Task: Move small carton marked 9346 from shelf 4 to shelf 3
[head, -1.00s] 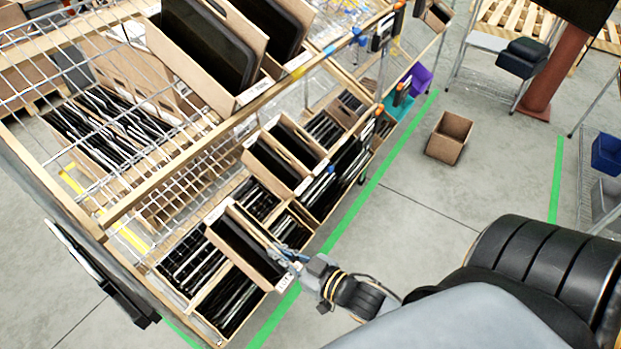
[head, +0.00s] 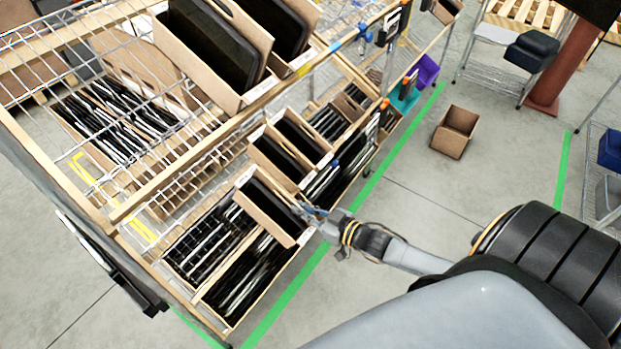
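A small tan carton (head: 284,235) with dark flat items in it is at the lower front of the rack, tilted, above other rows of dark items. Its label is too small to read, so I cannot confirm 9346. My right gripper (head: 313,213) is at the carton's front end and appears shut on its front wall; the fingertips are small and partly hidden. My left gripper is not in view.
The wire rack (head: 150,195) has wooden edges. Two similar cartons (head: 283,182) stand just beyond the held one, close to it. Larger cartons (head: 240,98) sit on the upper level. An empty box (head: 455,132) stands on the open floor at right.

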